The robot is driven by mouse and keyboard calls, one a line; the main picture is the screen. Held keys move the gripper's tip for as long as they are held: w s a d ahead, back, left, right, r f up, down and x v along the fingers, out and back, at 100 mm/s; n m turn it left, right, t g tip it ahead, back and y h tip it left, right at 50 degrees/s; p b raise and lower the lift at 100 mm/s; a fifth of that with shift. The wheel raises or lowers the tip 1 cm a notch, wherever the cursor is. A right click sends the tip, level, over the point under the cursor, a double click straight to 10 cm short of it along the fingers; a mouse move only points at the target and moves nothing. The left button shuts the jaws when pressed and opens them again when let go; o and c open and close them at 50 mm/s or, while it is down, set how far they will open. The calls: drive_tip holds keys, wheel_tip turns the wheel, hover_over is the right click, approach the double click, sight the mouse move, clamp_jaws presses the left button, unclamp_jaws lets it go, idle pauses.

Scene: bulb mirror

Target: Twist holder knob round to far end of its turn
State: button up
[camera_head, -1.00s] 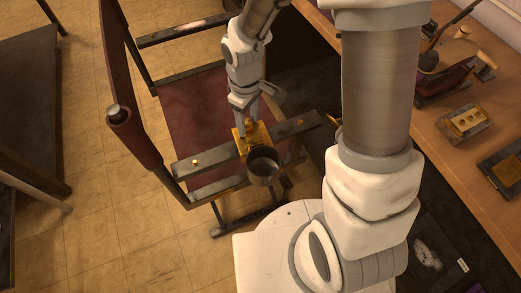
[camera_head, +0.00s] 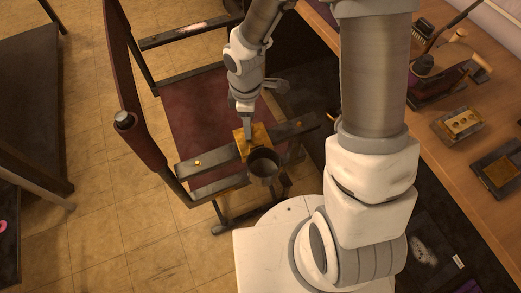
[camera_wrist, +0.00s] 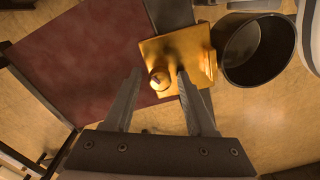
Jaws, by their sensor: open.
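The holder is a brass plate (camera_wrist: 195,48) with a dark round cup (camera_wrist: 255,50) at its right side, mounted on the chair's dark front bar. The brass plate (camera_head: 257,137) and cup (camera_head: 264,166) also show in the head view. In the head view my gripper (camera_head: 248,134) points down at the plate and hides the knob.
The holder sits on a chair with a dark red seat (camera_head: 205,110) and red back (camera_head: 126,60). A wooden bench (camera_head: 440,95) with tools and brass-topped blocks runs along the right. A dark table (camera_head: 35,90) stands at left. Tiled floor (camera_head: 110,215) is open between.

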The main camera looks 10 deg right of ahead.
drive_tip(key=shift+n+p, duration=1.1)
drive_tip(key=shift+n, duration=1.2)
clamp_jaws()
